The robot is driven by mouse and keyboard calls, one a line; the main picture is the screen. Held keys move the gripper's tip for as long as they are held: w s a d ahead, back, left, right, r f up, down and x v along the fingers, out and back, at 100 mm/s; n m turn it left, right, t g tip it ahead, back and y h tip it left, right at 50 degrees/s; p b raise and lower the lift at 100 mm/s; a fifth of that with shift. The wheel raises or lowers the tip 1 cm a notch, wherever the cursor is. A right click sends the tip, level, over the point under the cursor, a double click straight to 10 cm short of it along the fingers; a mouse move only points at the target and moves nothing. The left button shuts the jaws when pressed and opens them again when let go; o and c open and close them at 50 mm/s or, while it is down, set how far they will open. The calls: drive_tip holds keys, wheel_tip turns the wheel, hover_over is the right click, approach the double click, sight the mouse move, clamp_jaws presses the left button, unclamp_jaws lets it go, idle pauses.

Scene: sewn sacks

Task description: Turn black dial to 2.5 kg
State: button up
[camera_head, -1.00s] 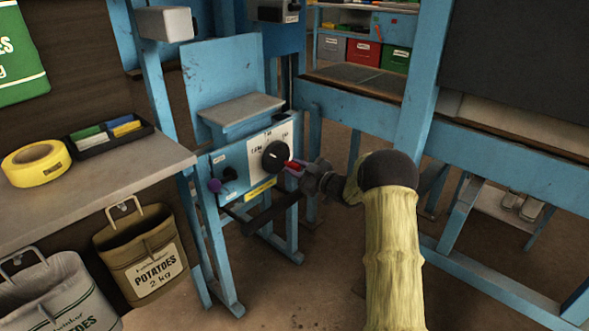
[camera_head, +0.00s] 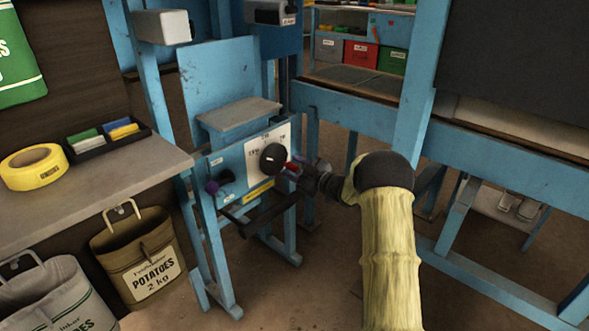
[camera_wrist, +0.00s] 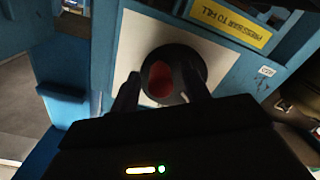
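The black dial (camera_head: 273,158) is a round knob on a white scale plate (camera_head: 254,165) on the front of a blue machine. The plate's weight marks are too small to read surely. In the wrist view the dial (camera_wrist: 187,62) shows beyond my fingers, with a red oval (camera_wrist: 160,79) in front of its face. My gripper (camera_head: 292,167) is just right of the dial in the head view, its tip close to the face. In the wrist view my gripper (camera_wrist: 163,88) has its two dark fingers apart, one on each side of the red oval. Contact with the dial cannot be told.
A yellow label (camera_head: 258,191) is below the plate and a purple knob (camera_head: 212,187) is at its left. A dark bar (camera_head: 255,212) juts out below. A bench (camera_head: 130,170) with yellow tape (camera_head: 34,167) stands left; blue frame beams (camera_head: 480,150) stand right.

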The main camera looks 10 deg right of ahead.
drive_tip(key=p+v, duration=0.5)
drive_tip(key=v, duration=1.2)
drive_tip(key=shift+s, duration=0.2)
drive_tip(key=shift+d, duration=0.1)
